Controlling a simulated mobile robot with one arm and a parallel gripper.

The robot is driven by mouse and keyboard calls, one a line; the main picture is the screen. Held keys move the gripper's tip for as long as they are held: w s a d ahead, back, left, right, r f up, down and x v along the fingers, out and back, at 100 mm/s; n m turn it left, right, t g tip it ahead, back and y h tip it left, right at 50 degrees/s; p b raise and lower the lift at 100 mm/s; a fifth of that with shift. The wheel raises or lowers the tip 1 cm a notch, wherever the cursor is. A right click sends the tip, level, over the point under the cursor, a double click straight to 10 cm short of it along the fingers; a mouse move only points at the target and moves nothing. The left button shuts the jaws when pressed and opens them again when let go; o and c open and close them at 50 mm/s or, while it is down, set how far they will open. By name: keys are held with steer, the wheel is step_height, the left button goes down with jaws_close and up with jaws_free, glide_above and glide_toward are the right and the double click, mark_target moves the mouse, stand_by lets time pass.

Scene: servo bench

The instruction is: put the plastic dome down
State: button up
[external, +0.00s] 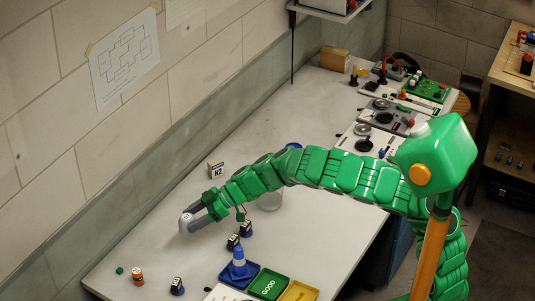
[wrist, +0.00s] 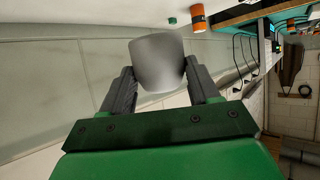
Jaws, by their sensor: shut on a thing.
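The plastic dome (wrist: 157,55) is pale grey and smooth, and it sits between the two dark fingers of my gripper (wrist: 158,70) in the wrist view. In the external view my gripper (external: 194,214) is at the left end of my green arm, over the bench near the wall, shut on the dome (external: 184,227). The dome is small there and partly hidden by the fingers. I cannot tell whether its underside touches the bench.
The grey bench top (external: 140,240) is bare around the dome.

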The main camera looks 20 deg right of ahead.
steer(key=shift+w+a+f, duration=0.6)
steer(key=shift+a+f, duration=0.15)
steer(key=shift+f, duration=0.3)
steer(key=shift+w+a+f, duration=0.65)
steer(key=shift+a+f, duration=0.1)
steer(key=shift+f, duration=0.25)
steer(key=shift+w+a+f, duration=0.6)
steer(key=shift+a+f, duration=0.15)
steer(key=shift+f, duration=0.3)
steer(key=shift+w+f, duration=0.1)
steer(key=shift+f, duration=1.5)
steer(key=shift+f, duration=0.1)
steer(key=o, duration=1)
steer(key=shift+o, duration=0.2)
